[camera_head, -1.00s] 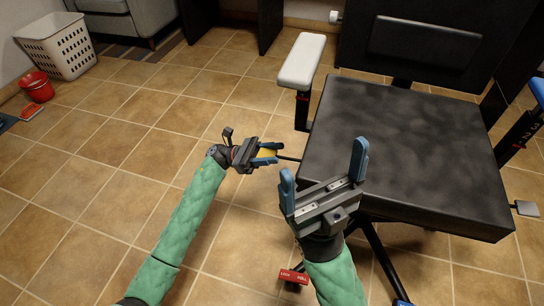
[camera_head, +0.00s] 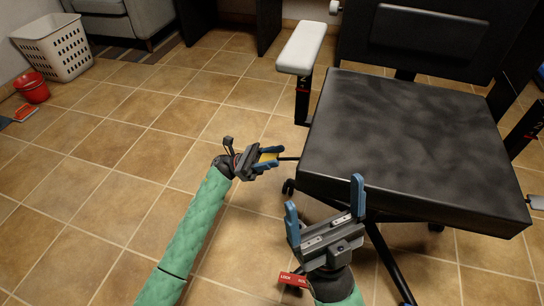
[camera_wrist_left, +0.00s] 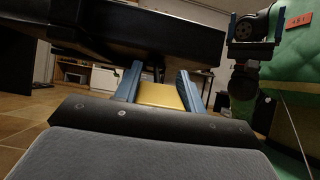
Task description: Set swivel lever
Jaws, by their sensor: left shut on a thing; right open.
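The swivel lever has a yellow paddle (camera_head: 267,157) and a thin dark rod that runs right, to under the left side of the black chair seat (camera_head: 405,145). My left gripper (camera_head: 268,159) is shut on the yellow paddle. In the left wrist view the yellow paddle (camera_wrist_left: 160,96) sits between the two blue fingers, below the dark seat underside. The rod's inner end is hidden under the seat. My right gripper (camera_head: 324,198) is open and empty, in front of the seat's near left part.
A white-topped armrest (camera_head: 301,47) stands at the seat's left, and the backrest (camera_head: 425,40) is behind. A red tag reading LOCK (camera_head: 292,280) shows near the bottom. A white basket (camera_head: 57,46) and red bucket (camera_head: 33,87) stand far left. The tiled floor left of the chair is clear.

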